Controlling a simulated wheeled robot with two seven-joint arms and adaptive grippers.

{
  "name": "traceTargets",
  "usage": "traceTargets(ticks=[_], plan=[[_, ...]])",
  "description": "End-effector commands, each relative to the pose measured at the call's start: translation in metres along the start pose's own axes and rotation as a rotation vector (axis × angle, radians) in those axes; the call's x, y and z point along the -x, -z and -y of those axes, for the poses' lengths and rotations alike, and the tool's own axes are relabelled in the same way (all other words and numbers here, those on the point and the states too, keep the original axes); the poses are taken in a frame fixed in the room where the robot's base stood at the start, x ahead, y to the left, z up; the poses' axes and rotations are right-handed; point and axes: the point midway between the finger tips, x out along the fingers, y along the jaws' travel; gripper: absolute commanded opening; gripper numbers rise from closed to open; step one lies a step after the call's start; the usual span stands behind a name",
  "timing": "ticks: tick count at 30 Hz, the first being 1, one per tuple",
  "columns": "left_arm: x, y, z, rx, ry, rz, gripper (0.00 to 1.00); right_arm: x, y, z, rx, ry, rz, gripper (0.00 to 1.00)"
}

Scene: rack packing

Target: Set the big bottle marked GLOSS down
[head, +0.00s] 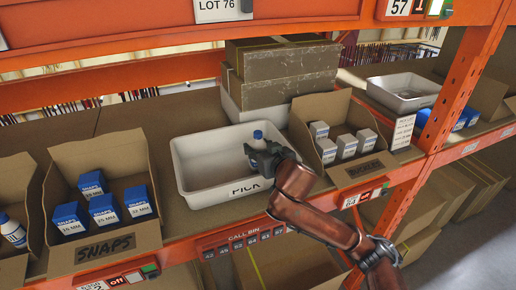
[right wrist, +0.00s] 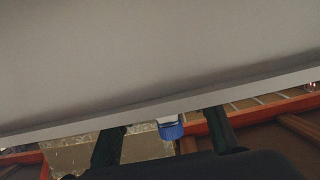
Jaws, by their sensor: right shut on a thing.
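My right gripper (head: 262,154) is shut on a white bottle with a blue cap (head: 257,138) inside the outline of the white bin labelled PICK (head: 183,172). The bottle looks roughly upright; the gripper hides its lower part, so I cannot tell if it touches the bin floor. Its label cannot be read. In the right wrist view, the blue cap (right wrist: 171,131) shows between the two dark fingers (right wrist: 165,140). My left gripper is not in view.
Left of the bin is a SNAPS box (head: 104,247) with blue-topped cartons. Right is a BUCKLES box (head: 358,170) with pale cartons. Cardboard boxes (head: 282,75) stand behind. Another bottle (head: 13,232) stands at far left. An orange upright (head: 440,125) is at right. The bin looks otherwise empty.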

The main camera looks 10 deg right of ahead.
Motion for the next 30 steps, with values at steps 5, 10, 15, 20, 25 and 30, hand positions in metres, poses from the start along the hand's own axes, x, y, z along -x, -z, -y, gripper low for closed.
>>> traceTargets(ticks=[5,10,15,20,25,30], plan=[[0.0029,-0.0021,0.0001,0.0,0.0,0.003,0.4,-0.0022,-0.0082,0.0,0.0,0.0,-0.005,0.06],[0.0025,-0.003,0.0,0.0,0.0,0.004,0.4,-0.0022,-0.0082,0.0001,0.0,0.0,-0.005,0.06],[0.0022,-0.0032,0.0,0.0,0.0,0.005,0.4,-0.003,-0.0108,0.0,0.0,0.0,-0.003,0.42],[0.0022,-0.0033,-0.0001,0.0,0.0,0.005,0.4,-0.003,-0.0107,-0.0001,0.0,0.0,-0.003,0.53],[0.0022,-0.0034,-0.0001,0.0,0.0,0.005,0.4,-0.0029,-0.0107,-0.0001,0.0,0.0,-0.002,0.56],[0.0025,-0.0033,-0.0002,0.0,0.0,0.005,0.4,-0.0024,-0.0091,-0.0002,0.0,-0.001,-0.003,0.56]])
